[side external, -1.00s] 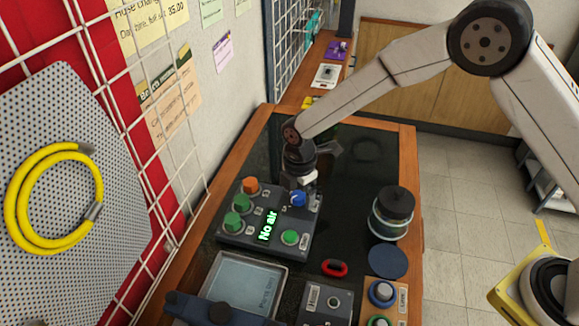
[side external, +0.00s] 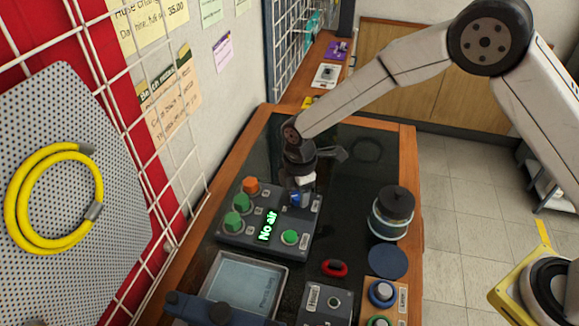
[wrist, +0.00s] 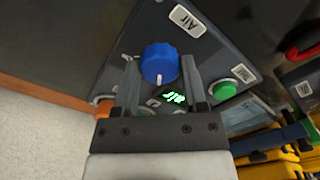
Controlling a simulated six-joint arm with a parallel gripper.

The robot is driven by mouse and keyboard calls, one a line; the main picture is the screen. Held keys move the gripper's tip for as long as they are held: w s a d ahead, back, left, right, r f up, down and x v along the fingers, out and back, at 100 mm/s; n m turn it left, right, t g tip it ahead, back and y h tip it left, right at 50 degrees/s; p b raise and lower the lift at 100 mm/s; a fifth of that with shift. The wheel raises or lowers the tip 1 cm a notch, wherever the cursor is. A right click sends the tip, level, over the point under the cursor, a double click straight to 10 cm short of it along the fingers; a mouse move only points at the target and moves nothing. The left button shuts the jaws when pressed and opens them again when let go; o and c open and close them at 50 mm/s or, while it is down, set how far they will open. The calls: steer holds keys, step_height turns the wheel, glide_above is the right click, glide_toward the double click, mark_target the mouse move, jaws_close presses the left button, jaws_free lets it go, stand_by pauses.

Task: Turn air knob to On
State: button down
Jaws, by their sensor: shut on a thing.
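The blue air knob (wrist: 159,62) sits on the grey control panel (wrist: 212,52), beside a label reading "Air". My gripper (wrist: 161,72) has one finger on each side of this knob and is shut on it. A white pointer mark shows on the knob's near side in the wrist view. In the side view the blue knob (side external: 295,198) is partly hidden under my gripper (side external: 300,190). The panel's glowing green text (side external: 267,226) reads "No air".
Green knobs (side external: 241,202) and an orange knob (side external: 250,185) stand close by on the panel, with a green button (side external: 290,237). A grey tray (side external: 284,257) lies in front. A dark-lidded jar (side external: 396,205) stands right. The dark tabletop behind the panel is clear.

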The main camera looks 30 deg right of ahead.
steer(key=m, duration=1.1)
steer(key=shift+m, duration=2.3)
steer(key=shift+c, duration=0.7)
jaws_free()
steer(key=shift+r, duration=0.15)
